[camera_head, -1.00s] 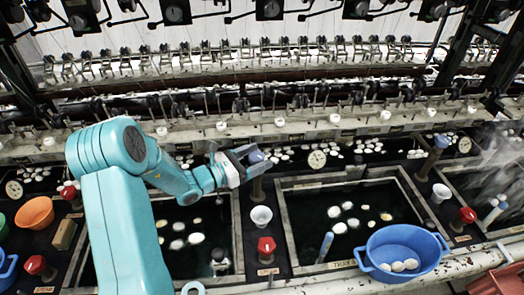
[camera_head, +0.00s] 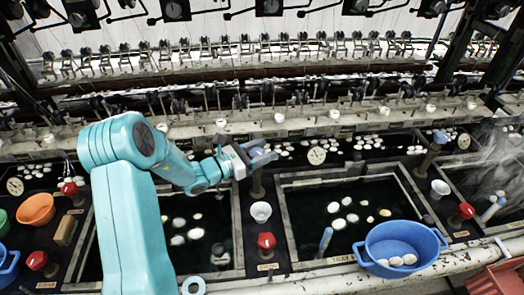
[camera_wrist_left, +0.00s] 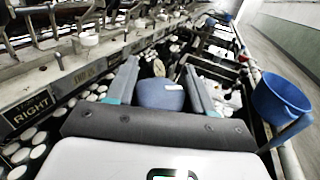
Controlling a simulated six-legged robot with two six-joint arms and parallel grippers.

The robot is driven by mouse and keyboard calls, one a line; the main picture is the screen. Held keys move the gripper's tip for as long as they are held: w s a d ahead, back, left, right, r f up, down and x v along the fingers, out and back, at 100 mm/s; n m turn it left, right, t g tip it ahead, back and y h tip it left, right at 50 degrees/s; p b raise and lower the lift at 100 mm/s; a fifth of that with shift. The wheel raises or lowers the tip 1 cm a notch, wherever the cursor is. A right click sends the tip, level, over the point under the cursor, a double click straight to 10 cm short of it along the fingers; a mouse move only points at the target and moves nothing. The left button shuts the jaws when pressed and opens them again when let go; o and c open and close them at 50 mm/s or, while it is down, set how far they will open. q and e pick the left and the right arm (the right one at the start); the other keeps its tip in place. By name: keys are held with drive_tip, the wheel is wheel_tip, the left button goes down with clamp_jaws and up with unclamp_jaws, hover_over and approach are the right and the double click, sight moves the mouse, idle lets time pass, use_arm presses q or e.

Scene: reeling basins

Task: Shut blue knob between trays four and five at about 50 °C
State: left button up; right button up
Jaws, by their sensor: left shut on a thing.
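My left gripper (camera_head: 258,157) reaches in from the left to the divider between the two middle basins. Its fingers are shut on a blue knob (camera_wrist_left: 160,95), which sits between both fingers in the left wrist view. In the head view the fingers mostly hide the knob, and its dark post (camera_head: 257,187) shows below. A round dial (camera_head: 317,155) stands just right of it and also shows in the left wrist view (camera_wrist_left: 158,67). I cannot read its needle. My right gripper is not in view.
A second blue knob (camera_head: 440,137) stands farther right. On the same divider as the held knob are a white cup (camera_head: 261,212) and a red knob (camera_head: 266,241). A blue basin (camera_head: 401,248) with white cocoons sits on the front edge. Steam rises at the far right.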

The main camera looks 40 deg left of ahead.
use_arm(q)
drive_tip(key=m+g+h, duration=0.1)
drive_tip(key=m+h, duration=0.1)
drive_tip(key=h, duration=0.1)
drive_tip(key=m+g+h+b, duration=0.1)
drive_tip(key=m+g+h, duration=0.1)
drive_tip(key=shift+s+d+f+h, duration=0.1)
drive_tip(key=shift+s+d+h, duration=0.1)
drive_tip(key=shift+h, duration=0.2)
drive_tip(key=shift+s+d+m+g+h+b, duration=0.15)
drive_tip(key=shift+m+g+h+b, duration=0.15)
drive_tip(key=shift+m+g+h, duration=0.7)
drive_tip(key=shift+s+d+m+g+h+b, duration=0.1)
drive_tip(key=shift+m+g+h+b, duration=0.15)
drive_tip(key=shift+m+g+h, duration=0.7)
drive_tip(key=shift+g, duration=0.25)
drive_tip(key=o, duration=1)
drive_tip(key=shift+c, duration=0.2)
drive_tip(key=b+v, duration=0.3)
drive_tip(key=v, duration=1.3)
drive_tip(key=shift+a+r, duration=0.15)
drive_tip(key=shift+r, duration=0.15)
